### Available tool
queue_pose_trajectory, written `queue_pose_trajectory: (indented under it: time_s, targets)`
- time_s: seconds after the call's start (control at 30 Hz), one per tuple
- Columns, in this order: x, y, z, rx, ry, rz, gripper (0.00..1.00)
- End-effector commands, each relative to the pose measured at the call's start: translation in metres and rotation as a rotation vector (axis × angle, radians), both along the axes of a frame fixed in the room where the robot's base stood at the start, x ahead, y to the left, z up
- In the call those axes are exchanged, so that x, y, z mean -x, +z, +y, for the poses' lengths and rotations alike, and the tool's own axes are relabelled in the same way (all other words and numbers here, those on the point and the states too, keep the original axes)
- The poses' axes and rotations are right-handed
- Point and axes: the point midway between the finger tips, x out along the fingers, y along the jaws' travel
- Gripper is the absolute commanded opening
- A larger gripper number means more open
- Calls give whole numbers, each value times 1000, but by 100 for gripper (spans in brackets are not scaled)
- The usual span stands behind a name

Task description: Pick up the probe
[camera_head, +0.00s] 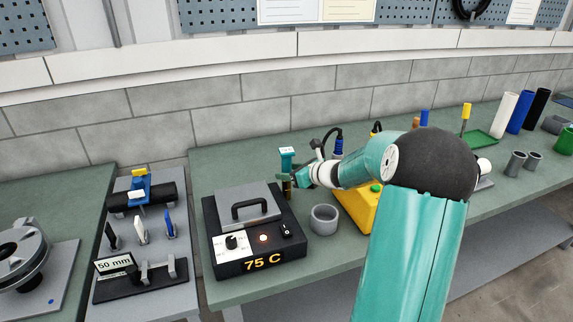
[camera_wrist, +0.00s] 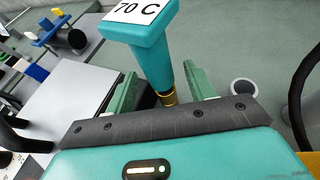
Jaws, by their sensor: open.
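The probe (camera_head: 287,158) is a teal upright piece with a wide head, standing just behind the right side of the hot plate. In the wrist view the probe (camera_wrist: 152,48) carries a white "70 C" label and tapers to a gold-banded stem. My gripper (camera_wrist: 162,82) is open, with one green finger on each side of the stem. In the head view my gripper (camera_head: 299,178) is beside the probe's lower part. The probe's lower end is hidden.
The black hot plate (camera_head: 253,263) reads "75 C" and has a handled grey lid. A grey ring-shaped cup (camera_head: 323,220) stands to its right, near the yellow box (camera_head: 358,208) partly behind my arm. A fixture marked "50 mm" (camera_head: 140,282) lies left. The bench between is clear.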

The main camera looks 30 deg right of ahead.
Motion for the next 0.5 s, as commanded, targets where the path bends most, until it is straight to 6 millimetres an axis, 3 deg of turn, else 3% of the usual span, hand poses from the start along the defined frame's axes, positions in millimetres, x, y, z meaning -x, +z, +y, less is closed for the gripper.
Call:
queue_pose_trajectory:
  time_s: [0.13,0.37,0.4,0.5]
  targets:
    - [-16,-7,3,-1,-1,-1,54]
    - [-18,-7,3,1,-2,-1,54]
    - [-18,-7,3,1,-2,-1,52]
    - [-18,-7,3,1,-2,-1,32]
